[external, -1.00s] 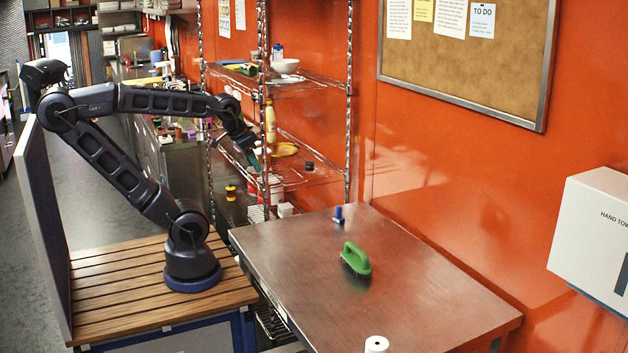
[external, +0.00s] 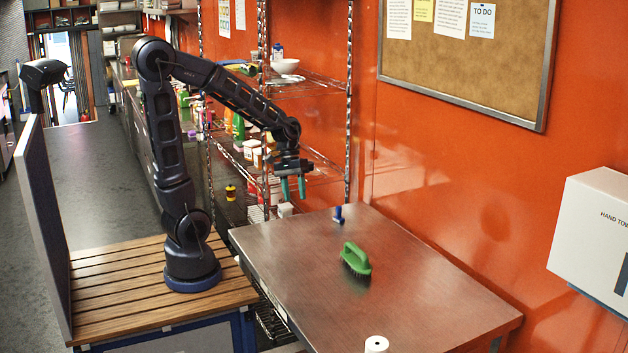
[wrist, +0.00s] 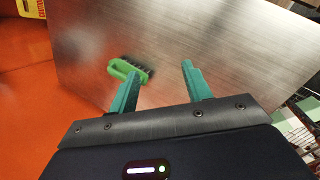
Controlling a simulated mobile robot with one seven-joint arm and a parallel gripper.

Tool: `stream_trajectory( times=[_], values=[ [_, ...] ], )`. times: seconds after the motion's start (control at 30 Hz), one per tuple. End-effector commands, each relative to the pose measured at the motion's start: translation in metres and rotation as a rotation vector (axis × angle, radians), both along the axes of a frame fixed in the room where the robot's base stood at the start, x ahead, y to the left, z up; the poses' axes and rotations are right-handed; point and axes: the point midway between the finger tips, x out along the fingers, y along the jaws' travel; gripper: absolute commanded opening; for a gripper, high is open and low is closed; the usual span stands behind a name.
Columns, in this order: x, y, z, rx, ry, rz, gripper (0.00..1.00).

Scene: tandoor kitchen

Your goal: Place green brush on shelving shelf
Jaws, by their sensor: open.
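The green brush (external: 355,260) lies on the metal table, with its green handle up and dark bristles down. It also shows in the wrist view (wrist: 128,70), beyond the left fingertip and partly hidden by that finger. My gripper (external: 293,188) points down above the table's far left corner, behind the brush and apart from it. Its teal fingers are spread and empty, as the wrist view (wrist: 160,78) also shows. The wire shelving (external: 312,84) stands behind the table against the orange wall, and my arm hides part of its lower shelves.
The metal table (external: 420,290) is mostly clear. A small blue item (external: 339,214) stands near its back edge and a white roll (external: 376,344) at its front. Several bottles and containers crowd the lower shelves.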

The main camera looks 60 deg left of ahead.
Motion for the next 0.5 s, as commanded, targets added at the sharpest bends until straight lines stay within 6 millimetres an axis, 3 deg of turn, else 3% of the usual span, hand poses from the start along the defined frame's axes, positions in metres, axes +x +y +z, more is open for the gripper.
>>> stream_trajectory(
  times=[0.5],
  values=[
    [0.064, -0.027, -0.067, -0.308, 0.322, 0.307, 0.49]
  ],
)
